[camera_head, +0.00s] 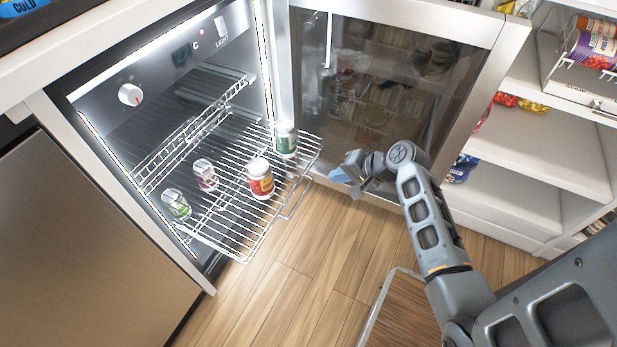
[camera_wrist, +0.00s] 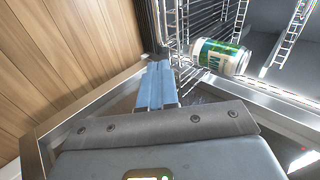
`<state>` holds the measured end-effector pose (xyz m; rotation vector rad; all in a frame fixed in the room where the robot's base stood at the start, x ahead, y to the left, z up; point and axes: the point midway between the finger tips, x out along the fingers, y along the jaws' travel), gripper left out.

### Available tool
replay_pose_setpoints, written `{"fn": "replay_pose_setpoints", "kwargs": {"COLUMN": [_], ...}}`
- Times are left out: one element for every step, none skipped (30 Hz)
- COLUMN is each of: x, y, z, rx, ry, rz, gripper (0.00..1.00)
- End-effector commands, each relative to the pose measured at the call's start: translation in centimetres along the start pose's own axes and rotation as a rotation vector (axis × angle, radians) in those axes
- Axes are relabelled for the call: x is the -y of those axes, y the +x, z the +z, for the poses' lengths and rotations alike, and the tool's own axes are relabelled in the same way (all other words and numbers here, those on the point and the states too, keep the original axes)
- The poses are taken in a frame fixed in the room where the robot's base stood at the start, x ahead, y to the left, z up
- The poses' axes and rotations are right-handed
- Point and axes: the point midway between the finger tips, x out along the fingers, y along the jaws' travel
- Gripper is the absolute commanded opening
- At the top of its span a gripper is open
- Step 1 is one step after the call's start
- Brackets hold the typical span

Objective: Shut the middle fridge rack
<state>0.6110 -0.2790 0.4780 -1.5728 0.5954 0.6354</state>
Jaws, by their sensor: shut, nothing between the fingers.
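The fridge (camera_head: 160,62) is open, and a wire rack (camera_head: 226,222) sticks out of it past the front opening. I take this as the middle rack. My gripper (camera_head: 340,174) is shut and empty, just right of the rack's front right corner. In the wrist view its blue fingers (camera_wrist: 157,75) point toward the rack's wires (camera_wrist: 183,70), with the green can (camera_wrist: 220,57) close by. I cannot tell whether they touch.
The glass fridge door (camera_head: 385,85) stands open behind and right of my gripper. Another wire rack (camera_head: 215,82) sits higher inside the fridge. White shelves (camera_head: 545,150) stand at the right. The wooden floor (camera_head: 300,280) in front of the rack is clear.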

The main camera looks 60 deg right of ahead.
Motion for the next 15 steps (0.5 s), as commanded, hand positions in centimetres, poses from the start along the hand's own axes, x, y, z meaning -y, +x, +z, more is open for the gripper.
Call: {"fn": "replay_pose_setpoints", "kwargs": {"x": [1.0, 1.3, 1.6, 1.7, 1.8, 1.8, 1.8, 1.8, 1.7, 1.7, 1.7, 1.7, 1.7, 1.7, 1.7], "y": [-0.6, -0.7, -0.9, -0.9, -0.9, -0.7, -0.6, -0.3, 0.1, 0.5, 0.9, 1.6, 2.1, 2.7, 3.4], "z": [-1.2, -1.6, -2.0, -2.3, -2.4, -2.5, -2.6, -2.5, -2.5, -2.5, -2.4, -2.4, -2.4, -2.4, -2.3], "rx": [0.009, 0.015, 0.023, 0.027, 0.03, 0.033, 0.035, 0.036, 0.036, 0.037, 0.037, 0.037, 0.036, 0.037, 0.037], "ry": [0.027, 0.04, 0.053, 0.059, 0.064, 0.068, 0.07, 0.07, 0.07, 0.07, 0.069, 0.069, 0.068, 0.068, 0.068], "rz": [-0.012, -0.018, -0.024, -0.028, -0.03, -0.032, -0.032, -0.033, -0.033, -0.033, -0.032, -0.032, -0.033, -0.033, -0.033], "gripper": [0.0, 0.0, 0.0, 0.0, 0.0, 0.0, 0.0, 0.0, 0.0, 0.0, 0.0, 0.0, 0.0, 0.0, 0.0]}}
